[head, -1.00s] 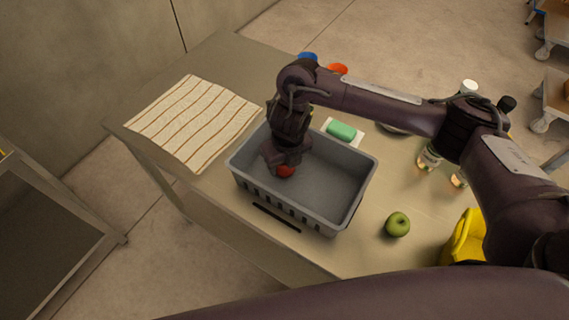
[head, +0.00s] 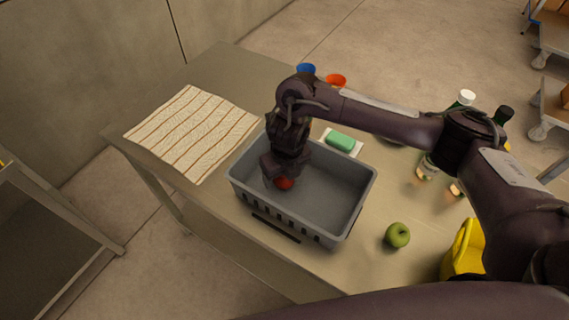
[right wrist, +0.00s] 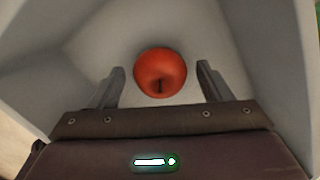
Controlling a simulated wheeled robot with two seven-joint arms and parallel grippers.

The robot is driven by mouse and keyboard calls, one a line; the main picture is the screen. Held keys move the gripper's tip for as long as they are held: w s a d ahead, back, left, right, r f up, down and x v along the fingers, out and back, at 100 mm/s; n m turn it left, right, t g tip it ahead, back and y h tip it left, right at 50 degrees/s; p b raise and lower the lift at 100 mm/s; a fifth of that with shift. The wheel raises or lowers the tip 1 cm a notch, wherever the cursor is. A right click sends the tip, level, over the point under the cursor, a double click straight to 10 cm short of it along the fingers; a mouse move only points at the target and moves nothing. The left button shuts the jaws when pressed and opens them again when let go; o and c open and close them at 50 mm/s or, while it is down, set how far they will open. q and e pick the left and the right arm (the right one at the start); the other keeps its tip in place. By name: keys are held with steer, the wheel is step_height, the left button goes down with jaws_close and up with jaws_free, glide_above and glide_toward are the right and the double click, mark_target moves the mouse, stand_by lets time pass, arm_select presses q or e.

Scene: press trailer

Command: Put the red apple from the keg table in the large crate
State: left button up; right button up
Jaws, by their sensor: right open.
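The red apple (head: 284,184) is inside the large grey crate (head: 348,222), near its left end. In the right wrist view the red apple (right wrist: 160,73) lies between and just beyond the two fingertips, with a gap on each side. My right gripper (head: 279,178) reaches down into the crate over the apple. It is open in the right wrist view (right wrist: 160,80). In the head view it covers part of the apple. My left gripper is not in view.
A green apple (head: 397,235) and a yellow container (head: 464,250) stand right of the crate. A striped cloth (head: 192,130) lies left. Behind are a green sponge (head: 340,140), a blue cup (head: 306,70), an orange cup (head: 335,80) and bottles (head: 428,165).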

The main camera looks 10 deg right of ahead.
mark_target(286, 180)
step_height(286, 180, up, 12)
steer(key=s+p, duration=0.1)
steer(key=shift+s+d, duration=0.15)
steer(key=shift+s, duration=0.1)
steer(key=shift+s+f, duration=0.1)
stand_by(0.5)
